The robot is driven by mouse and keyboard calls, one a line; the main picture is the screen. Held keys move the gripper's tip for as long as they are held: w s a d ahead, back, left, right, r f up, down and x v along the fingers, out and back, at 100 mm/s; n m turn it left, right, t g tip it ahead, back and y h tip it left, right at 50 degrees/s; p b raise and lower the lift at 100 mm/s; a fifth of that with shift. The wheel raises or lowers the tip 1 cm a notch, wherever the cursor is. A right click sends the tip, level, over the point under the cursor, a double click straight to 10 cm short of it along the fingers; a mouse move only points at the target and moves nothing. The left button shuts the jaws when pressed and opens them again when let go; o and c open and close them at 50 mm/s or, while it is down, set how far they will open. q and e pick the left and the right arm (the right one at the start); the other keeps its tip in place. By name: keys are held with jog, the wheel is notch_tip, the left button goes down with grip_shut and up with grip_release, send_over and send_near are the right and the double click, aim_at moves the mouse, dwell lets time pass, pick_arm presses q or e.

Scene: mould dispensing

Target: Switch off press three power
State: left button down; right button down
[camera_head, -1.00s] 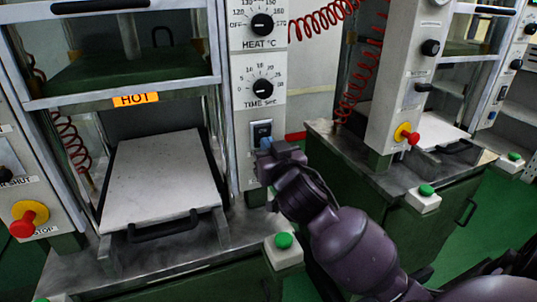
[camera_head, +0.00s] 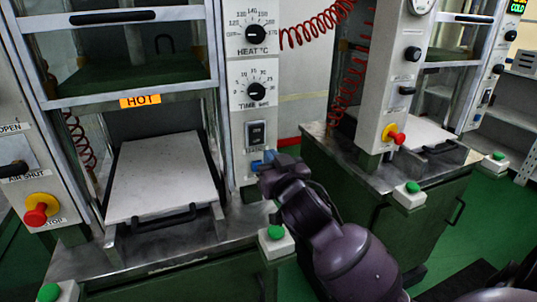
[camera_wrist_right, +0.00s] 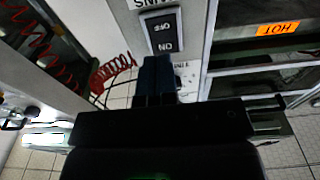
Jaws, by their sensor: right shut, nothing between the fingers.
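The power switch (camera_head: 256,134) is a dark rocker in a pale frame, below the TIME dial on the grey control column of the press marked HOT. It also shows in the right wrist view (camera_wrist_right: 164,32), upside down, with OFF and ON on its two halves. I cannot tell which half is pressed in. My right gripper (camera_head: 262,160) is shut and empty, its blue fingertips just below the switch at the column's front. In the right wrist view the fingertips (camera_wrist_right: 156,75) lie close to the ON end; contact cannot be told. My left gripper is not in view.
The HEAT dial (camera_head: 257,36) and TIME dial (camera_head: 254,87) are above the switch. A green button box (camera_head: 276,242) stands below my right gripper. The pale press plate (camera_head: 162,180) is left. Another press with a red stop knob (camera_head: 396,137) stands right.

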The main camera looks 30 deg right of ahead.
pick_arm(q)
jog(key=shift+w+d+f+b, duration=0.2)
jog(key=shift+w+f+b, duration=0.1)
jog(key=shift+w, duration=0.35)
pick_arm(e)
jog(key=v, duration=0.7)
jog(key=shift+s, duration=0.3)
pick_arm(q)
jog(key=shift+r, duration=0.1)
pick_arm(e)
jog(key=shift+f, duration=0.1)
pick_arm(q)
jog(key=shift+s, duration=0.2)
